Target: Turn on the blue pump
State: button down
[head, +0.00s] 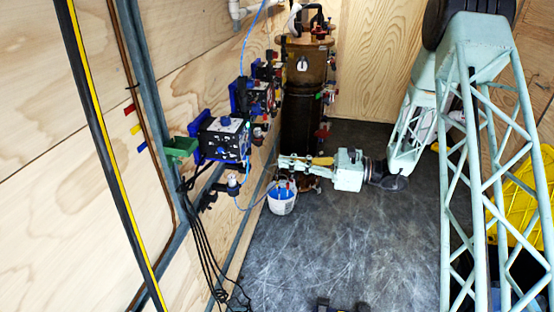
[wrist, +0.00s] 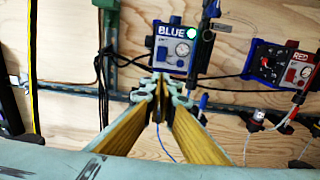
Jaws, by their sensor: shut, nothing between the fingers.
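The blue pump (wrist: 176,48) is mounted on the wooden wall in the wrist view. It has a white label reading BLUE, a round dial and a bright green light (wrist: 191,33) at its upper right. In the head view the nearest pump on the left wall (head: 222,138) appears to be the same one. My gripper (wrist: 157,92) is shut and empty, its yellow fingers meeting just below the blue pump in the wrist picture. In the head view my gripper (head: 284,161) points left toward the wall, apart from the nearest pump. The fingertips partly hide the pump's lower edge.
The red pump (wrist: 296,68) hangs to the right, with tubing below. A white bucket with blue contents (head: 282,200) stands below my gripper. A dark filter column (head: 303,100) stands behind. Black cables (head: 200,235) hang along the wall. The middle floor (head: 345,240) is mostly clear.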

jog(key=shift+v, duration=1.1)
jog(key=shift+f, duration=0.15)
jog(key=s+a+r+n+g+h, duration=0.1)
jog(key=s+r+n+g+h, duration=0.15)
jog(key=s+r, duration=0.4)
jog(key=s+a+r+n+g+h, duration=0.15)
jog(key=s+r+n, duration=0.25)
jog(key=s, duration=0.5)
jog(key=s+r+n+g+h, duration=0.25)
jog(key=s+r+n, duration=0.2)
jog(key=s, duration=0.35)
jog(key=s+d+r+n+t+h, duration=0.2)
jog(key=s+d+r+n+h, duration=0.1)
jog(key=s+d, duration=0.3)
jog(key=s+d+r+n+t+h, duration=0.2)
jog(key=s+d, duration=0.4)
jog(key=s, duration=0.4)
jog(key=s+d+r+n+t+h, duration=0.2)
jog(key=s+d+r+n+h, duration=0.1)
jog(key=s+d+h, duration=0.3)
jog(key=shift+s+d+r+n+t, duration=0.35)
jog(key=shift+s+d+n, duration=0.3)
jog(key=shift+s, duration=0.3)
